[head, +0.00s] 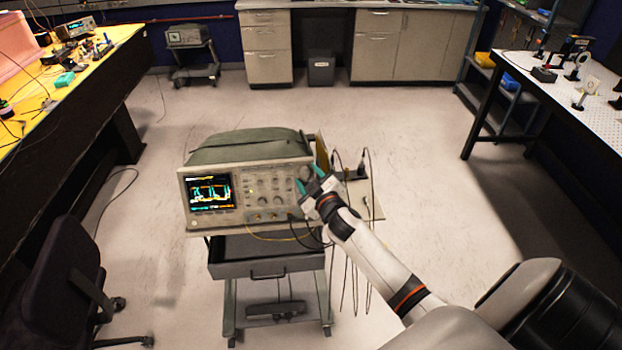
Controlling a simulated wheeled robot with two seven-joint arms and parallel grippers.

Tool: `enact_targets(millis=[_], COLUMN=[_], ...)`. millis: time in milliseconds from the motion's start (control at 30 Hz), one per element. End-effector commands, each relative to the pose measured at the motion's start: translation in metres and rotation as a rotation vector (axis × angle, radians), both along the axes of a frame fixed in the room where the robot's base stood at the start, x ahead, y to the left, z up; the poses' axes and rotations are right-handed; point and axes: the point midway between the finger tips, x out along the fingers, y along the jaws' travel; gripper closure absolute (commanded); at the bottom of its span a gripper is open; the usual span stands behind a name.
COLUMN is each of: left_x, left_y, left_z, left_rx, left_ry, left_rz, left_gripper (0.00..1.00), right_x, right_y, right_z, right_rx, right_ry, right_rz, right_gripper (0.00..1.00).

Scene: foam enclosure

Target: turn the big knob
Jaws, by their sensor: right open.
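An oscilloscope (245,190) with a lit screen stands on a small cart, its front panel facing me. The big knob (305,173) is at the upper right of that panel, partly covered by my right gripper. My right gripper (307,179) reaches in from the lower right, with its teal fingertips apart at the knob. The fingers seem to be on either side of the knob; I cannot tell whether they touch it. My left gripper is not in view.
The cart (268,268) has a drawer, and cables hang at its right side. A dark chair (55,270) stands at the lower left. A yellow-topped bench (95,75) is on the left and an optical table (560,85) on the right. The floor around the cart is mostly clear.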

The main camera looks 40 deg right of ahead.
Motion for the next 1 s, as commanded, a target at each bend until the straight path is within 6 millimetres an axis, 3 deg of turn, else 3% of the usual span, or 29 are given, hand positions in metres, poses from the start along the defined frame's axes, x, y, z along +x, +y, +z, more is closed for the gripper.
enact_targets(millis=[167, 700, 1000], left_x=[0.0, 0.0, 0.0], left_y=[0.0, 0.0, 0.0], left_z=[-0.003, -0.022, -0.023], left_rx=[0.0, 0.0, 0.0], left_ry=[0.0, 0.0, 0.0], left_rz=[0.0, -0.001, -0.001], left_gripper=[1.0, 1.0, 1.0], right_x=[-0.013, -0.105, -0.118], right_y=[0.002, 0.019, 0.022], right_z=[-0.001, 0.009, 0.013], right_rx=[0.0, 0.0, 0.0], right_ry=[0.001, 0.001, 0.0], right_rz=[0.0, 0.0, 0.0], right_gripper=[0.52, 0.52, 0.52])
